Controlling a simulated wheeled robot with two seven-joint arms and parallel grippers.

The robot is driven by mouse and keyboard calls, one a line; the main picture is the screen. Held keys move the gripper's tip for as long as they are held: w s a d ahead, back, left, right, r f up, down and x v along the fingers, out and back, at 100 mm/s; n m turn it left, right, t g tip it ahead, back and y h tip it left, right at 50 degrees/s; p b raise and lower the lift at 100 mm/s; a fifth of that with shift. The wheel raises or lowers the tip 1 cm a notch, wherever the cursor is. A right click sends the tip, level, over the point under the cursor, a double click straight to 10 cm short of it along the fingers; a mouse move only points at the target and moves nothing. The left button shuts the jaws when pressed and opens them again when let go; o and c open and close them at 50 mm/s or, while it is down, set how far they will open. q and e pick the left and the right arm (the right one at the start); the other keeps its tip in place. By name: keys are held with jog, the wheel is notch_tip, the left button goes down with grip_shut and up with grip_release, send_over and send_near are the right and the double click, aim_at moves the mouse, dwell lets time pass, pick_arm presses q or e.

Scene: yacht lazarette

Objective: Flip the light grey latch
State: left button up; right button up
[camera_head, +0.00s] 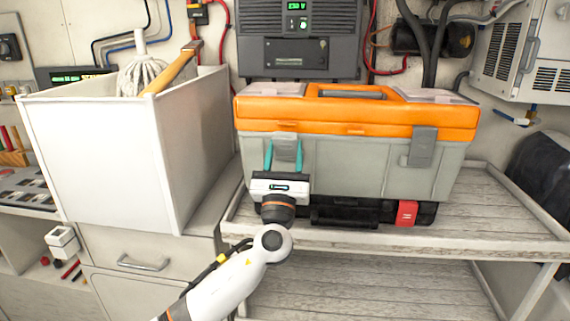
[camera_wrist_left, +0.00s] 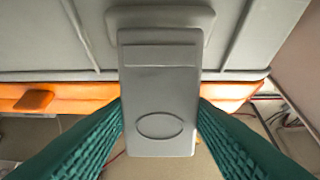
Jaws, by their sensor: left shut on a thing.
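The light grey latch (camera_head: 287,147) is on the left part of the front of a grey toolbox (camera_head: 340,165) with an orange lid (camera_head: 355,116). My left gripper (camera_head: 284,155) is in front of it, with one teal finger on each side. In the left wrist view the latch (camera_wrist_left: 158,100) fills the gap between the fingers, and the gripper is shut on it. Its plate lies across the seam, from the grey body over the orange lid edge. A darker grey latch (camera_head: 421,147) is on the right of the toolbox front. My right gripper is not in view.
The toolbox stands on a wooden-topped shelf (camera_head: 490,212) with a raised rim. A red catch (camera_head: 406,213) is low on its front right. A white bin (camera_head: 100,150) with a mop (camera_head: 143,75) stands to the left. Shelf space right of the toolbox is clear.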

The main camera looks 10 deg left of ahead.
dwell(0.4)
pick_arm(q)
jog(key=o, duration=1.4)
jog(key=shift+f, duration=0.1)
jog(key=b+v, duration=0.2)
jog(key=v, duration=1)
jog(key=shift+c, duration=0.7)
